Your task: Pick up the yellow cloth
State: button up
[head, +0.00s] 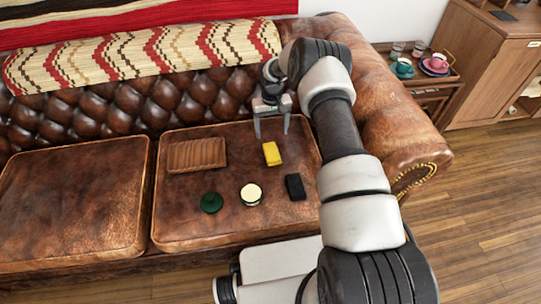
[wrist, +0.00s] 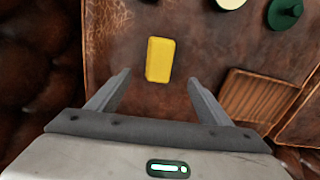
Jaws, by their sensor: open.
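The yellow cloth (head: 272,153) is a small folded block on the right seat cushion of the brown leather sofa. In the wrist view the yellow cloth (wrist: 160,60) lies just beyond the fingertips, roughly centred between the two fingers. My gripper (head: 271,133) is open and empty, above the cushion on the backrest side of the cloth. In the wrist view my gripper (wrist: 160,80) has its fingers spread wider than the cloth, and nothing is between them.
On the same cushion are a ribbed brown wooden block (head: 197,154), a dark green round object (head: 211,202), a cream-topped round container (head: 251,194) and a black block (head: 295,187). A side table (head: 432,89) with cups stands right of the sofa. The left cushion (head: 75,200) is bare.

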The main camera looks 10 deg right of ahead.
send_over(272, 152)
jog(key=f, duration=0.3)
jog(key=f+b, duration=0.1)
jog(key=f, duration=0.1)
jog(key=shift+w+f, duration=0.25)
jog(key=shift+s+f+b, duration=0.2)
jog(key=shift+f+b, duration=0.35)
jog(key=shift+f, duration=2.2)
jog(key=shift+r, duration=0.1)
jog(key=shift+c, duration=0.2)
jog(key=c, duration=1.1)
